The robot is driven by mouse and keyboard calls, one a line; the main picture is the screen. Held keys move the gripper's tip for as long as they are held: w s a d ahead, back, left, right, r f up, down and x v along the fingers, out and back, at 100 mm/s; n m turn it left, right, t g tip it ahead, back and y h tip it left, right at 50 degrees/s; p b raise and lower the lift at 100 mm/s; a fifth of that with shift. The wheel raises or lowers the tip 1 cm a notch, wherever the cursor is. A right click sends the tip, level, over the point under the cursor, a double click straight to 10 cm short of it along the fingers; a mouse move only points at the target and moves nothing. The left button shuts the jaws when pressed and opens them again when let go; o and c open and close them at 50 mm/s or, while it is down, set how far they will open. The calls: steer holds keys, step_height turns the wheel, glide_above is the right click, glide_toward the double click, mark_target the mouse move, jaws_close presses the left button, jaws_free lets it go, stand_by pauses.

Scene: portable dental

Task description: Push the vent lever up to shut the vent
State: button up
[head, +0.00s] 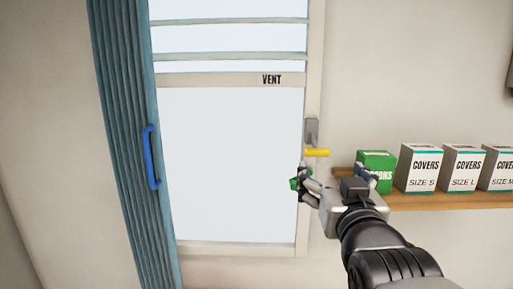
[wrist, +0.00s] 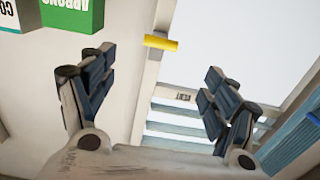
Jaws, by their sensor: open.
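The yellow vent lever (head: 317,152) sticks out level from a grey mount (head: 312,131) on the window's right frame. In the wrist view the lever (wrist: 161,42) shows beyond and between my fingertips. My gripper (head: 331,178) is open and empty, a little below the lever in the head view, and seems apart from it. The vent (head: 232,42) is at the top of the window, with slats and gaps between them; its label (head: 271,79) reads "VENT". The vent slats (wrist: 190,130) also show in the wrist view.
A wooden shelf (head: 450,201) right of the window holds a green box (head: 376,158) and several white cover boxes (head: 418,180), close to my gripper's right side. A blue curtain (head: 125,130) with a blue handle (head: 150,158) hangs on the left.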

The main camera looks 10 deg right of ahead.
mark_target(317, 153)
steer(key=p+x, duration=0.2)
steer(key=x, duration=1.2)
steer(key=shift+a, duration=0.1)
